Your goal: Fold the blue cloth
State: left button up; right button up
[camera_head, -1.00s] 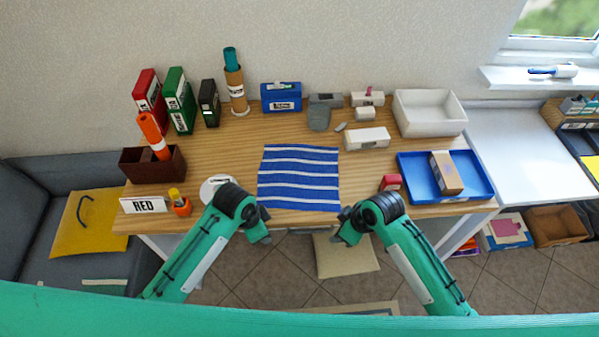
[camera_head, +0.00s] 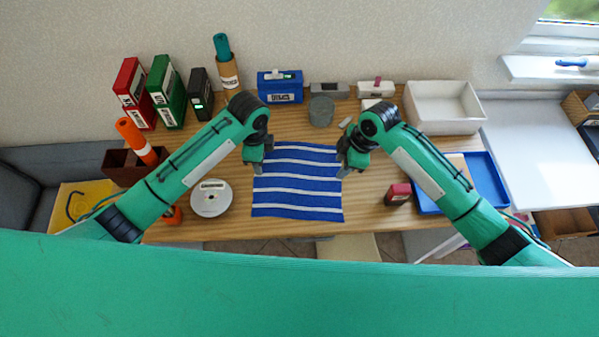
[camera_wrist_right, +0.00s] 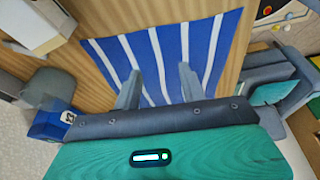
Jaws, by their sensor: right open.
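The blue cloth (camera_head: 297,198) with white stripes lies flat and spread out on the wooden table. It also shows in the right wrist view (camera_wrist_right: 172,47). My right gripper (camera_head: 343,168) is over the cloth's far right edge. In the right wrist view its two fingers (camera_wrist_right: 158,88) are apart over the cloth with nothing between them. My left gripper (camera_head: 256,165) is at the cloth's far left corner; its jaws are too small to read. Whether either gripper touches the cloth cannot be told.
A white disc (camera_head: 211,198) lies left of the cloth. A small red box (camera_head: 398,194) and a blue tray (camera_head: 488,178) are to the right. Grey and blue boxes (camera_head: 280,88), binders (camera_head: 165,92) and a white bin (camera_head: 443,105) line the back.

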aim_at(263, 177)
pick_arm(q)
notch_tip(263, 177, down, 6)
jog(key=shift+w+f, duration=0.1)
jog(key=shift+w, duration=0.05)
pick_arm(e)
jog(key=f, duration=0.6)
jog(key=shift+w+f, duration=0.1)
jog(key=shift+w, duration=0.1)
pick_arm(q)
jog(key=shift+f, duration=0.25)
pick_arm(e)
jog(key=shift+s+f, duration=0.2)
pick_arm(q)
jog(key=shift+f, duration=0.15)
pick_arm(e)
jog(key=shift+f, duration=0.2)
pick_arm(q)
grip_shut()
pick_arm(e)
grip_shut()
pick_arm(q)
jog(key=shift+r, duration=0.2)
pick_arm(e)
jog(key=shift+r, duration=0.1)
